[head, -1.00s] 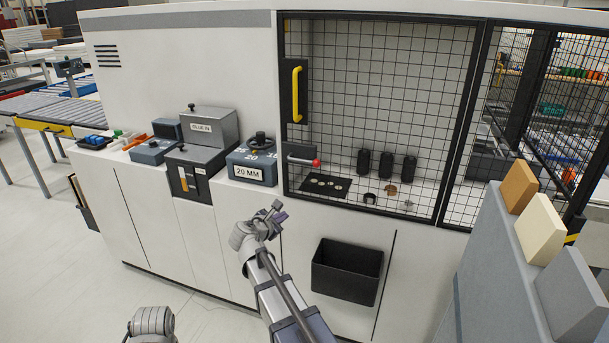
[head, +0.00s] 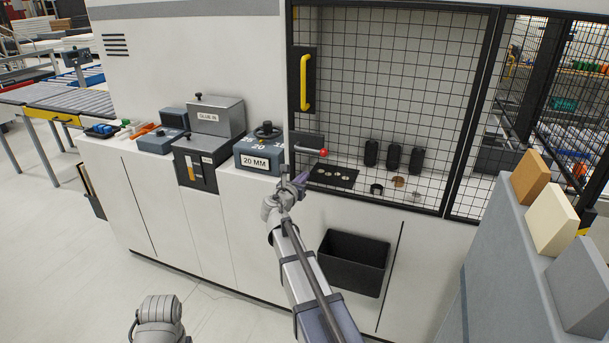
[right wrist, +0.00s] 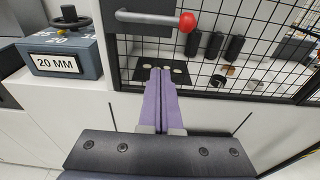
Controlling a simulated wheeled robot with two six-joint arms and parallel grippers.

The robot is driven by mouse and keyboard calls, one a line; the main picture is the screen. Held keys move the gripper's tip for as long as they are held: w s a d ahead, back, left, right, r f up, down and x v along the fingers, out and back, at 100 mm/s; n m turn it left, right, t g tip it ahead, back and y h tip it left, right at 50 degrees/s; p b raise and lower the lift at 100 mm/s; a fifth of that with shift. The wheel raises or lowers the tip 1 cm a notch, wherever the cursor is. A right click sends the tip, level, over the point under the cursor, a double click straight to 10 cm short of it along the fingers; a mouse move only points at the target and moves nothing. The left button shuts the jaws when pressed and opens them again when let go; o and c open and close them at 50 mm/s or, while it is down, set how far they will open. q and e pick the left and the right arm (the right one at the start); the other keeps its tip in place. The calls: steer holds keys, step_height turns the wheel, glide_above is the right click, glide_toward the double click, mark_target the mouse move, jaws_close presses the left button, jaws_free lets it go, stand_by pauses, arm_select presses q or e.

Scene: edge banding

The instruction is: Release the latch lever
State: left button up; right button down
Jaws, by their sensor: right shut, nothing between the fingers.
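The latch lever (head: 309,150) is a grey bar with a red ball end on a dark plate, at the lower left of the mesh guard door (head: 395,95). It lies roughly level. In the right wrist view the lever (right wrist: 150,17) and its red ball (right wrist: 188,21) are near the top. My right gripper (head: 301,178) is just below the lever, apart from it. Its purple fingers (right wrist: 160,85) are together and empty, pointing towards the lever. My left arm shows at the bottom of the head view, but its gripper is not visible.
The dial box marked 20 MM (head: 259,152) stands just left of the lever. A yellow door handle (head: 306,82) is above. A black bin (head: 352,262) hangs below on the cabinet front. Black cylinders (head: 393,156) stand behind the mesh. Grey stand with blocks (head: 520,250) is at right.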

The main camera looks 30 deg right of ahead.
steer(key=w+d+r+p, duration=0.2)
steer(key=w+d+p, duration=0.1)
steer(key=w+d, duration=0.2)
steer(key=shift+d+r, duration=0.4)
steer(key=shift+d, duration=0.05)
steer(key=shift+r+n+p, duration=0.4)
steer(key=shift+r+n, duration=0.05)
steer(key=shift+n, duration=0.15)
stand_by(0.4)
steer(key=shift+w+a+r+n+g+h+p, duration=0.15)
steer(key=shift+w+a+r+n+p, duration=0.1)
steer(key=shift+r+n+p, duration=0.6)
steer(key=shift+w+a+r+n+g+h+p, duration=0.2)
steer(key=shift+r+n+p, duration=0.35)
steer(key=shift+r+p, duration=0.6)
steer(key=shift+w+a+r+n+g+h+p, duration=0.15)
steer(key=shift+w+r+n+p, duration=0.15)
steer(key=shift+r+n+p, duration=0.65)
steer(key=shift+w+a+r+m, duration=0.1)
steer(key=shift+r+m, duration=0.05)
steer(key=shift+m, duration=0.1)
